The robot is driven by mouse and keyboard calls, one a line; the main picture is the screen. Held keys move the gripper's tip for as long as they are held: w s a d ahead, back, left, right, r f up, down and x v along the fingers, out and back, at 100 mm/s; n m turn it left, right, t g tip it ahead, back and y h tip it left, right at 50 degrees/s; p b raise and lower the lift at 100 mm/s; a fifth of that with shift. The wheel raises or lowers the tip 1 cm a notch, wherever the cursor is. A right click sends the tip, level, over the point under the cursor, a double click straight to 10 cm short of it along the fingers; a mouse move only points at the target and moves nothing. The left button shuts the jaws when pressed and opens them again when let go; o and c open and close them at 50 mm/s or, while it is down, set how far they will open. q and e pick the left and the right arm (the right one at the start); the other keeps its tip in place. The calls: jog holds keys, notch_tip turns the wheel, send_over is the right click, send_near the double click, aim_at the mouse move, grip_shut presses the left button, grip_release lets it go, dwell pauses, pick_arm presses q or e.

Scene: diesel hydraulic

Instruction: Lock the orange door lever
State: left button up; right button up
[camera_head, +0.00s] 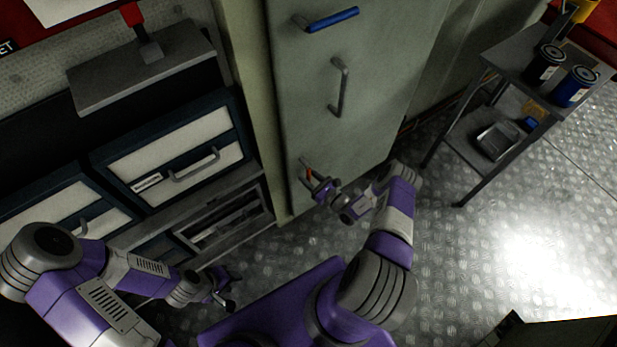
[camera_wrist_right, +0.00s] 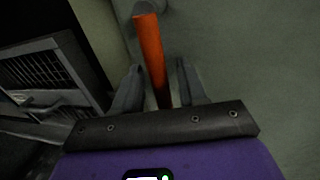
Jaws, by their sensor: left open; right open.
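The orange lever (camera_head: 307,169) is on the lower left of the grey-green cabinet door (camera_head: 350,110). In the right wrist view the orange lever (camera_wrist_right: 151,58) runs from the top down between the two fingers. My right gripper (camera_head: 318,184) is at the lever, and its fingers (camera_wrist_right: 155,88) are open, one on each side of it. A gap shows on both sides of the lever there. My left gripper (camera_head: 230,292) hangs low at the left, near the floor, open and away from the door.
The door also has a blue lever (camera_head: 333,19) at the top and a grey handle (camera_head: 341,87). Drawers (camera_head: 180,160) stand left of the door. A metal cart (camera_head: 490,60) with cans (camera_head: 545,64) stands right. Bare floor (camera_head: 480,240) lies in front of the cart.

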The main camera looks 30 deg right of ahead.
jog(key=shift+w, duration=0.15)
grip_shut()
dwell(0.4)
